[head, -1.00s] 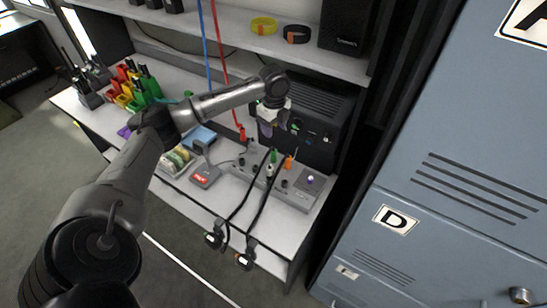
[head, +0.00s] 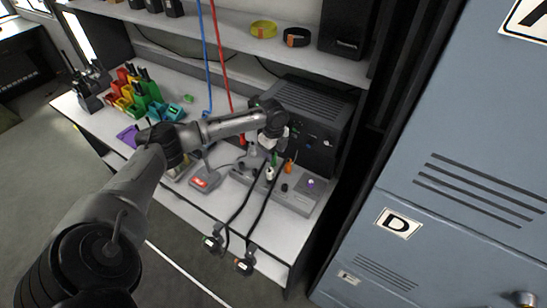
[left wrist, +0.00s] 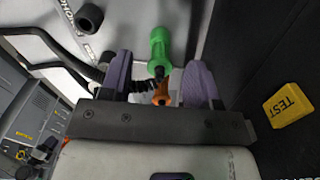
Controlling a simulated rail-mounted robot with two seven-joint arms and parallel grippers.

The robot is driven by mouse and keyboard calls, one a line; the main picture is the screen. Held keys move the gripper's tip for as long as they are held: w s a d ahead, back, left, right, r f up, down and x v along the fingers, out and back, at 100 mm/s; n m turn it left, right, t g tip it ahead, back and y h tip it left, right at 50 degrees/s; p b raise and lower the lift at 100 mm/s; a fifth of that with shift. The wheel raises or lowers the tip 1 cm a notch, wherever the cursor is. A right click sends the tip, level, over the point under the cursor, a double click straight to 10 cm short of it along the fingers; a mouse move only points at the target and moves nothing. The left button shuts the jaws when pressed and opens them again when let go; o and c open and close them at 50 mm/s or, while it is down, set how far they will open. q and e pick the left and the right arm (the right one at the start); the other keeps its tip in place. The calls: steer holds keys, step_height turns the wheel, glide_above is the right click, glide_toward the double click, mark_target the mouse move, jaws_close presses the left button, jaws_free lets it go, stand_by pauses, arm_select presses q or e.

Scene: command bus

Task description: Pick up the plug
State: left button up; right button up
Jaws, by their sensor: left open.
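A green plug (head: 274,160) and an orange plug (head: 288,166) stand on the grey socket strip (head: 299,198) at the back of the bench. My left gripper (head: 270,147) is open, just above and behind them, pointing down. In the left wrist view its two purple fingers (left wrist: 158,78) are apart. The green plug (left wrist: 158,50) and the orange plug (left wrist: 161,92) show in the gap between them, with no clear contact. Which plug the task means cannot be told. My right gripper is not in view.
A black equipment box (head: 308,115) stands close behind my gripper. Black cables run to connectors (head: 243,265) hanging off the bench's front edge. Red and blue cables hang from above. A yellow TEST block (left wrist: 287,103) is at right in the wrist view. A blue locker (head: 440,200) bounds the right.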

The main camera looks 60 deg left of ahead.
arm_select(q)
step_height(320, 180, down, 3)
steer(key=shift+r, duration=0.15)
steer(key=c, duration=0.9)
steer(key=shift+r, duration=0.1)
steer(key=shift+r, duration=0.5)
step_height(320, 180, up, 3)
steer(key=shift+r, duration=0.2)
steer(key=s+d+r, duration=0.1)
steer(key=d+r, duration=0.1)
steer(key=d, duration=0.1)
steer(key=s+d+r+p, duration=0.1)
steer(key=d+r, duration=0.1)
steer(key=d, duration=0.2)
steer(key=s+d+r, duration=0.2)
steer(key=d, duration=0.2)
steer(key=shift+s+r+p, duration=0.1)
steer(key=shift+r+p, duration=0.15)
steer(key=shift+p, duration=0.1)
steer(key=shift+r, duration=0.15)
